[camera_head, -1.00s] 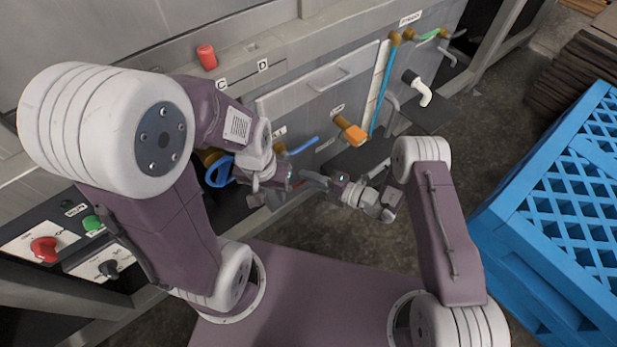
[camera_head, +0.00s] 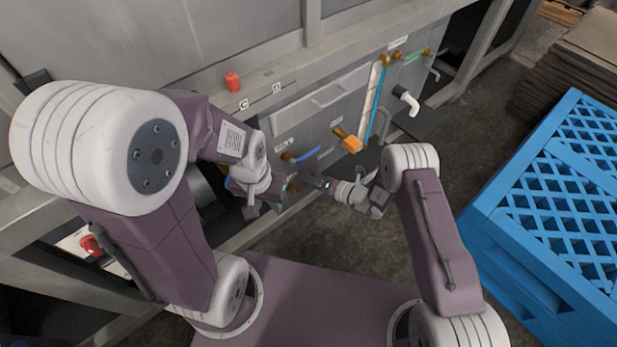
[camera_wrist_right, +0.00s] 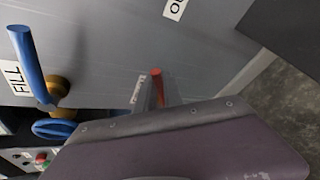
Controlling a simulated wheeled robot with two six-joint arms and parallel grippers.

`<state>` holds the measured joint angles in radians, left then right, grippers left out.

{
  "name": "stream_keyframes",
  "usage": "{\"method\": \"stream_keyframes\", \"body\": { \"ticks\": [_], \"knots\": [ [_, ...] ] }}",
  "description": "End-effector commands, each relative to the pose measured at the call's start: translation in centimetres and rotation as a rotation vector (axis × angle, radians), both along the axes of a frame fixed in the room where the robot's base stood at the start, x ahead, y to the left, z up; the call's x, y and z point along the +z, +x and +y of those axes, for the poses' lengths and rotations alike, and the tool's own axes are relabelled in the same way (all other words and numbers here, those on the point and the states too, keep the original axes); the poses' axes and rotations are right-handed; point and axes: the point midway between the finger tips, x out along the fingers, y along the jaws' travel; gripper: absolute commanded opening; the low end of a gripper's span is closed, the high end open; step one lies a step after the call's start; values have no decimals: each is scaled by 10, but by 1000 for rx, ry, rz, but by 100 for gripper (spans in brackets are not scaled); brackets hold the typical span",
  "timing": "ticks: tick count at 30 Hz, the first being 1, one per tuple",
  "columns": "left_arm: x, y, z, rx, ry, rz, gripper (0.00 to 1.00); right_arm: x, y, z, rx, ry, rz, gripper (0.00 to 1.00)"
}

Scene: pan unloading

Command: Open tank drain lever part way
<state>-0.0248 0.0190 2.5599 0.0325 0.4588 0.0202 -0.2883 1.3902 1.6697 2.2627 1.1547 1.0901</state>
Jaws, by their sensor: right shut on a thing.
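The red lever (camera_wrist_right: 157,85) stands between the fingers of my right gripper in the right wrist view. Those fingers (camera_wrist_right: 159,94) are shut on it, and only its upper end shows above my purple hand. A small label beside it is too small to read. In the head view my right gripper (camera_head: 308,179) is low in front of the grey tank front (camera_head: 310,115), with the lever mostly hidden there. My left gripper (camera_head: 273,198) is just left of it and lower, close to the panel. Its fingers are too small and covered to judge.
A blue FILL lever (camera_wrist_right: 29,62) and a blue round handwheel (camera_wrist_right: 54,129) are left of the red lever. An orange-handled valve (camera_head: 352,144) and a white spout (camera_head: 406,100) are farther right. A blue crate (camera_head: 475,215) stands at right, with open floor before it.

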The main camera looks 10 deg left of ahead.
Motion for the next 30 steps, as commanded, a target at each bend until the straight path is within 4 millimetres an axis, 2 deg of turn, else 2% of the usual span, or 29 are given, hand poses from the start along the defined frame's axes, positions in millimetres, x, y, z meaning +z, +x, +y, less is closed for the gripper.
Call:
{"method": "stream_keyframes", "body": {
  "ticks": [17,18,19,20,30],
  "knots": [
    [4,0,0,0,0,0,36,1,0,0,1,-19,-23,0],
    [4,0,0,0,0,0,36,1,0,0,1,-19,-23,23],
    [4,0,0,0,0,0,36,1,0,0,1,-19,-23,31],
    [4,0,0,0,0,0,36,1,0,0,1,-19,-23,33],
    [10,0,0,0,0,0,36,5,-2,-5,-2,-19,-22,33]
  ]
}}
